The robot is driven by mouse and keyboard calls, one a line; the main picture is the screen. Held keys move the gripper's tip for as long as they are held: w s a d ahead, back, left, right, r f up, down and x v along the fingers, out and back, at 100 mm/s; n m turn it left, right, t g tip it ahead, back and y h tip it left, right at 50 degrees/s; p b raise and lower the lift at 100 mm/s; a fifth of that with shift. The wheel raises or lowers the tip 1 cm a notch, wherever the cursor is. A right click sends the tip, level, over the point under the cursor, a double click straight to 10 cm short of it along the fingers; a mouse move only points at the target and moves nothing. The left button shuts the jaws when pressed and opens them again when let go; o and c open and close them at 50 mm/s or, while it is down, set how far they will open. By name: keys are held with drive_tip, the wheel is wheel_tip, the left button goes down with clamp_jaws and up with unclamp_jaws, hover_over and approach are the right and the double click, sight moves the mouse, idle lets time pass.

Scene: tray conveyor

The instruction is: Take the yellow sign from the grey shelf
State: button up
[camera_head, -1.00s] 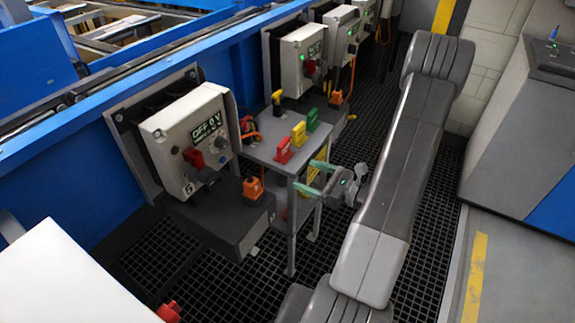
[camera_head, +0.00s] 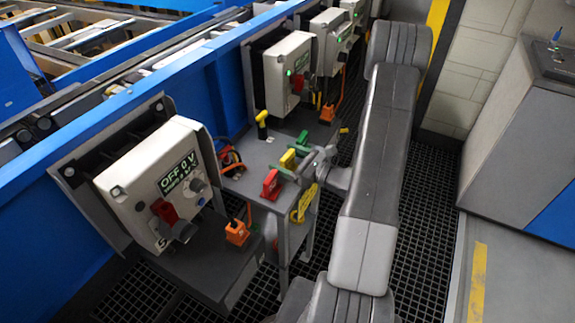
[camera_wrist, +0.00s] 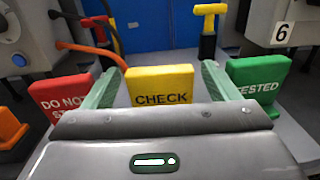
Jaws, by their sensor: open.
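The yellow sign (camera_head: 288,158) stands upright on the grey shelf (camera_head: 248,153), between a red sign (camera_head: 270,186) and a green sign (camera_head: 302,139). In the wrist view the yellow sign (camera_wrist: 160,84) reads "CHECK". My gripper (camera_head: 294,169) is at the shelf's right edge. In the wrist view its pale green fingers (camera_wrist: 161,72) are apart, one on each side of the yellow sign, with a gap visible on both sides. The sign's lower part is hidden behind my gripper body.
The red sign (camera_wrist: 62,95) and the green "TESTED" sign (camera_wrist: 259,85) stand close outside my fingers. A control box (camera_head: 165,185) stands left. A yellow object (camera_head: 304,204) hangs at the shelf's side.

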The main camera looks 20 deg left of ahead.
drive_tip(key=c, duration=1.1)
drive_tip(key=shift+c, duration=0.2)
